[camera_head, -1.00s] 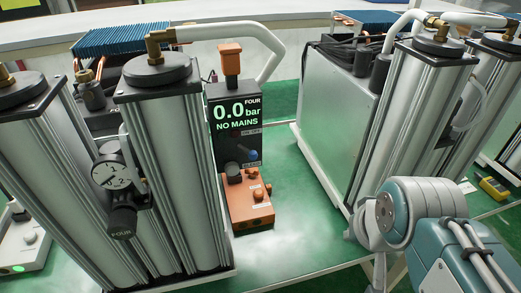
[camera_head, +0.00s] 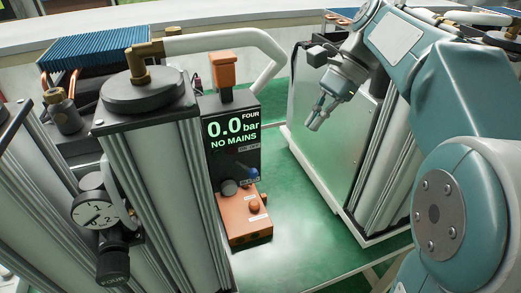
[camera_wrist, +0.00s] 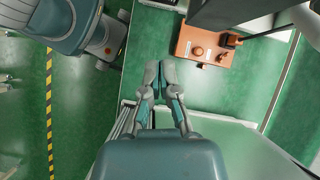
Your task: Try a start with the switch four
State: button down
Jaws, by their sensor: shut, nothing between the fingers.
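The black control panel marked FOUR (camera_head: 232,130) stands beside a silver column; its screen reads 0.0 bar, NO MAINS. A blue-tipped lever (camera_head: 250,173) and a dark round knob (camera_head: 229,187) sit low on its front. Below is an orange box (camera_head: 247,222) with an orange knob (camera_head: 254,208); the box also shows at the top of the wrist view (camera_wrist: 207,58). My gripper (camera_head: 315,124) is shut and empty, pointing down, right of the panel and apart from it. In the wrist view its fingertips (camera_wrist: 158,68) lie left of and below the orange box.
A silver column (camera_head: 155,190) with a round gauge (camera_head: 94,210) stands left of the panel. A white hose (camera_head: 215,40) arches over the panel. A metal-sided cabinet (camera_head: 345,165) stands close behind my gripper. Green bench top (camera_head: 295,235) is clear between them.

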aim_at(245, 168)
jog(key=shift+w+d+r+m+g+y, duration=0.1)
jog(key=shift+w+r+m+g+y, duration=0.15)
jog(key=shift+w, duration=0.35)
jog(key=shift+w+d+r+m+g+y, duration=0.15)
jog(key=shift+w+m+g+y, duration=0.1)
jog(key=shift+w, duration=0.35)
jog(key=a+r+x, duration=0.1)
jog(key=x, duration=1.2)
jog(key=shift+s+a+r, duration=0.15)
jog(key=shift+s+a, duration=0.3)
jog(key=shift+a, duration=0.05)
